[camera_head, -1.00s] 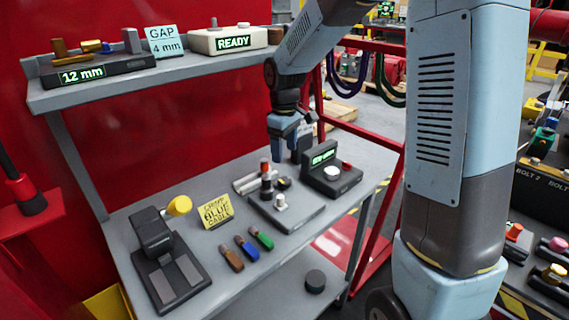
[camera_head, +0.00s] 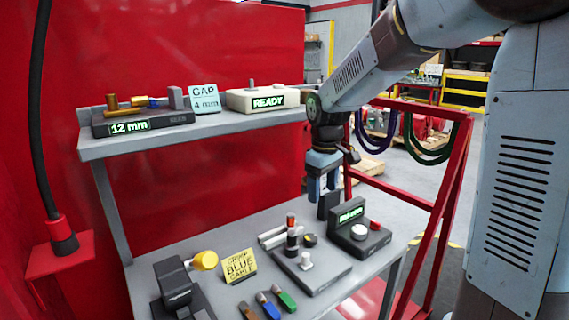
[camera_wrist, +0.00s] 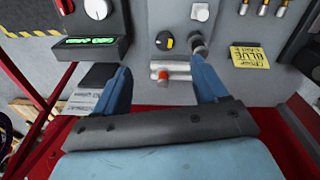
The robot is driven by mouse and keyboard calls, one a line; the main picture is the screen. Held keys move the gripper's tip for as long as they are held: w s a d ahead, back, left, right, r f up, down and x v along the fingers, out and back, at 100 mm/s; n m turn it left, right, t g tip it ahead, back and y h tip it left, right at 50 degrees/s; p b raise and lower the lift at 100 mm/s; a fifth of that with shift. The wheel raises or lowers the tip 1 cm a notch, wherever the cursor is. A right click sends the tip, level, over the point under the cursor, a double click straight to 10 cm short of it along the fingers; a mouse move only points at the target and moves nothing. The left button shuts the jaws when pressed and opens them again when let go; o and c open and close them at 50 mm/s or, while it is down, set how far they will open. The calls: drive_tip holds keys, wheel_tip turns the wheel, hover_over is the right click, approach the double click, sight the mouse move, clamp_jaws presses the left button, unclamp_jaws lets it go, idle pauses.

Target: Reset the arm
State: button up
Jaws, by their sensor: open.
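My gripper (camera_head: 322,186) hangs from my arm above the back right part of the grey workbench (camera_head: 225,232), its fingers pointing down. In the wrist view my gripper (camera_wrist: 160,88) shows two blue fingers spread apart with nothing held between them. In the head view this display device (camera_head: 358,232) stands just right of and below my gripper. My gripper looks apart from it.
A shelf above the bench holds a "12 mm" fixture (camera_head: 140,120), a "GAP 4 mm" sign (camera_head: 204,99) and a "READY" box (camera_head: 262,100). A red frame (camera_head: 440,200) rises at right.

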drive_tip(key=s+d+r+m+t, duration=0.1)
drive_tip(key=s+d+r+m, duration=0.1)
drive_tip(key=s, duration=0.5)
drive_tip(key=s+d+r+m+t, duration=0.2)
drive_tip(key=s+d+r+m, duration=0.1)
drive_tip(key=s, duration=0.5)
drive_tip(key=s+d+r+m+t, duration=0.1)
drive_tip(key=s+d+r+m, duration=0.2)
drive_tip(key=s+d, duration=0.3)
drive_tip(key=shift+s+m+t, duration=0.4)
drive_tip(key=shift+s, duration=0.85)
